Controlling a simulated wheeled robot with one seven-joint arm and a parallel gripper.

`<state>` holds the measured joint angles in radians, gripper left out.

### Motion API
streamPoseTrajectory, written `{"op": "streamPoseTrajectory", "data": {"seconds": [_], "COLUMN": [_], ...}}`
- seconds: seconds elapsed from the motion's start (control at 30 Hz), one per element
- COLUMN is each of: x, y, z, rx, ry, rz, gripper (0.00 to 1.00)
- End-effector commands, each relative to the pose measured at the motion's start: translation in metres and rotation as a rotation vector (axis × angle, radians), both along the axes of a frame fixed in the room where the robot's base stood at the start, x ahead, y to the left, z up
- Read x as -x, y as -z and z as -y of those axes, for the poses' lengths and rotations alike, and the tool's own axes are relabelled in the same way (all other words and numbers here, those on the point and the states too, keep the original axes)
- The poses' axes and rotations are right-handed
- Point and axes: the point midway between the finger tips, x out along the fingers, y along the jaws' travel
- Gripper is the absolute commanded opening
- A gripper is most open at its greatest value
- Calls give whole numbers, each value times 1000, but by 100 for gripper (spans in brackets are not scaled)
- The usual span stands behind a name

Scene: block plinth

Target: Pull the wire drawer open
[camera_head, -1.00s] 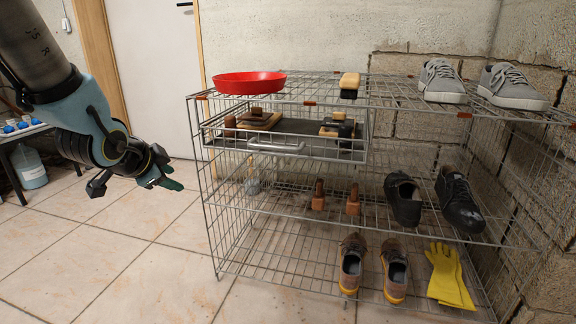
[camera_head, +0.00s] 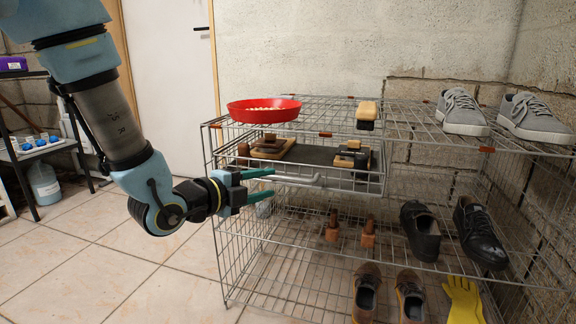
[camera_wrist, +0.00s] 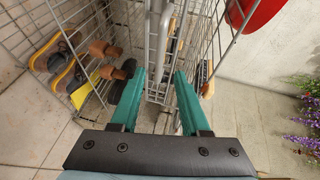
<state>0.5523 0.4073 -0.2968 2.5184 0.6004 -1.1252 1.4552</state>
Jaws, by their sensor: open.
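The wire drawer (camera_head: 345,186) sits in the upper level of the wire rack, with its grey bar handle (camera_head: 303,181) on the front. It holds wooden brushes on a dark flat base. My gripper (camera_head: 272,184) is open, just left of the handle, with its green fingers pointing right toward it. In the wrist view the fingers (camera_wrist: 157,88) are spread apart, and the grey handle (camera_wrist: 155,42) shows ahead, roughly in line with the gap between them. I cannot tell whether the fingertips reach past the bar.
A red bowl (camera_head: 264,110), a brush (camera_head: 367,113) and grey sneakers (camera_head: 500,116) stand on top of the rack (camera_head: 420,136). Dark shoes (camera_head: 421,230), brown shoes (camera_head: 367,292) and yellow gloves (camera_head: 463,300) are lower.

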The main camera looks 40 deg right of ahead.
Motion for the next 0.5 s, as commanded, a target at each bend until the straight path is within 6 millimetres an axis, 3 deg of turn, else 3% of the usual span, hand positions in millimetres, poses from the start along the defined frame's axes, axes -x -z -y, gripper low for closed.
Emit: {"op": "streamPoseTrajectory", "data": {"seconds": [0.3, 0.5], "x": [-9, -13], "y": [14, 16], "z": [57, 75], "rx": [1, 0], "ry": [1, -1], "rz": [0, 0], "gripper": [46, 46]}}
